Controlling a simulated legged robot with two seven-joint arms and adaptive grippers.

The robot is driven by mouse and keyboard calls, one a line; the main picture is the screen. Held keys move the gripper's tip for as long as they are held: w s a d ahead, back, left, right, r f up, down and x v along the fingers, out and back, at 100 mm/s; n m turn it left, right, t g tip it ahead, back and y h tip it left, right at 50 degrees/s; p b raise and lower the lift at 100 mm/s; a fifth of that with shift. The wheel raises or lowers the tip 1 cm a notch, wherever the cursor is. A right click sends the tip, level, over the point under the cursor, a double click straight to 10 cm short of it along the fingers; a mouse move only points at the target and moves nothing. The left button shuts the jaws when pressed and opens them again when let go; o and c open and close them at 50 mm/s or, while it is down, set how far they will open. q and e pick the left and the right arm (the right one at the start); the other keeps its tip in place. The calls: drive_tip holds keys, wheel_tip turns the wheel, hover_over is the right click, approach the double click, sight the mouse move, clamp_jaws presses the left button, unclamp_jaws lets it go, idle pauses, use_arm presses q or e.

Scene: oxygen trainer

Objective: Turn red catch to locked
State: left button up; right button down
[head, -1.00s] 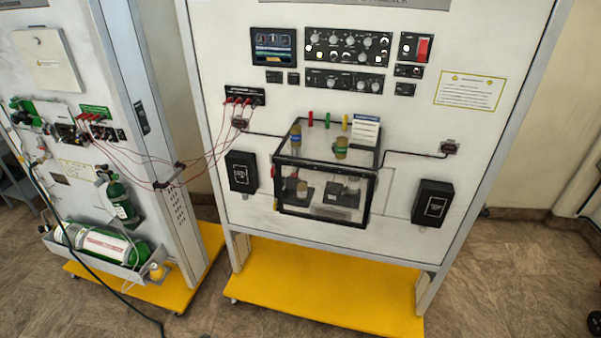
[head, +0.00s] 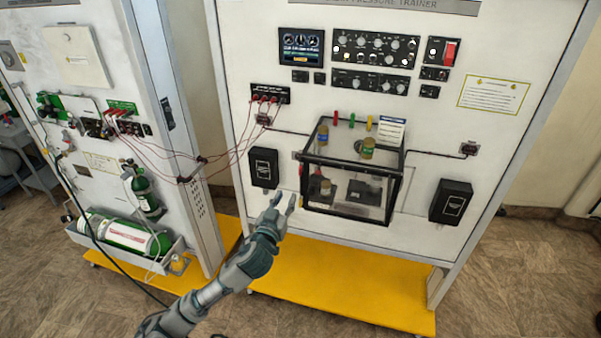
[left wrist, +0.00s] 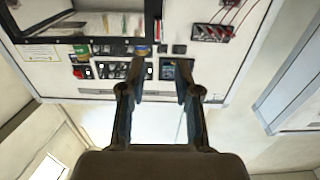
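A small red upright piece (head: 335,118) stands at the top back of the clear black-framed box (head: 352,214), beside a green piece (head: 351,120) and a yellow piece (head: 369,122). I cannot tell its turn position. A small reddish spot also shows on the box's left edge; I cannot tell which is the catch. My left gripper (head: 285,200) is open and empty, just left of the box's lower left corner and apart from the red piece. In the left wrist view its two fingers (left wrist: 155,82) are spread with nothing between. My right gripper is not in view.
Black boxes flank the clear box, left (head: 264,167) and right (head: 451,202). Thin red cables (head: 225,150) run left to a neighbouring panel with green cylinders (head: 127,236). A control panel (head: 375,49) sits above. A yellow base (head: 345,287) lies below.

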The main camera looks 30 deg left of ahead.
sight(300, 172)
use_arm(q)
drive_tip(key=p+x, duration=0.1)
drive_tip(key=x, duration=0.3)
drive_tip(key=p+x, duration=0.1)
drive_tip(key=x, duration=0.6)
drive_tip(key=shift+w+d+r+p, duration=0.15)
drive_tip(key=shift+w+p, duration=0.25)
drive_tip(key=shift+w, duration=0.35)
drive_tip(key=shift+a, duration=0.2)
drive_tip(key=c, duration=0.5)
drive_tip(key=shift+d, duration=0.1)
clamp_jaws()
